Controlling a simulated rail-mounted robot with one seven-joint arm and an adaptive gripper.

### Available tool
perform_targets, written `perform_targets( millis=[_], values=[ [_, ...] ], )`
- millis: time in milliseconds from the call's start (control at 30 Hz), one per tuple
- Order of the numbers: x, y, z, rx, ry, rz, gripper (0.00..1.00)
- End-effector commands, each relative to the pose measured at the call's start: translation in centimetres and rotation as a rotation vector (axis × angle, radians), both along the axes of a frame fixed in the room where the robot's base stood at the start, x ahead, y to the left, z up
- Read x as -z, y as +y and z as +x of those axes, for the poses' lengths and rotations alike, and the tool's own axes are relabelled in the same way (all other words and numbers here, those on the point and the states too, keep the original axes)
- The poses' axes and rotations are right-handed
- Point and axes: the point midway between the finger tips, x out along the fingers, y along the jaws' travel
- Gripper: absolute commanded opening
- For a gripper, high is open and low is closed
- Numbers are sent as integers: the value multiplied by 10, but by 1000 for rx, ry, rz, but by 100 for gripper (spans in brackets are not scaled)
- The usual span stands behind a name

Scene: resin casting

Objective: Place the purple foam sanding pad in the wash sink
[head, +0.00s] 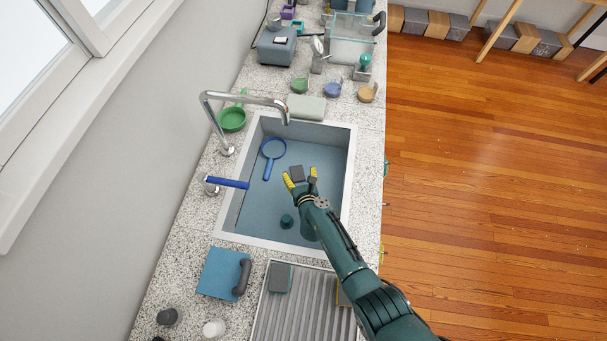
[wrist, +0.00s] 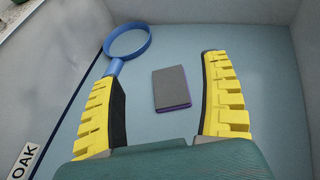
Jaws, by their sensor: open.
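The wash sink (head: 325,220) is a blue-grey basin with a pale rim, set in the speckled counter. The purple foam sanding pad (wrist: 172,89) has a dark grey top and a purple edge. It lies flat on the sink floor in the wrist view, and it also shows in the head view (head: 297,173). My gripper (head: 301,174) reaches into the sink, its yellow fingers spread. In the wrist view my gripper (wrist: 162,95) is open, with the pad between and slightly beyond the fingers, apparently touching neither.
A blue strainer-like ring with a handle (head: 273,153) lies in the sink, left of the pad. A dark green round object (head: 287,221) is nearer. The faucet (head: 245,98) arches over the sink's far left. A ribbed drainer (head: 300,310) stands in front.

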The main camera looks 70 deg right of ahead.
Motion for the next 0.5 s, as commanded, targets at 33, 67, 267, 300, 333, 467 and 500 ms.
perform_targets(
  millis=[33, 67, 267, 300, 333, 467, 500],
  values=[
    [-11, 12, -8, 0, 4, 5, 79],
    [-12, 18, -12, 0, 4, 5, 79],
    [-28, 53, -35, 0, 3, 4, 79],
    [-30, 59, -39, 0, 3, 4, 79],
    [-32, 63, -41, 0, 2, 3, 79],
    [-36, 74, -48, -1, 1, 3, 79],
    [-36, 76, -49, -1, 1, 3, 79]
  ],
)
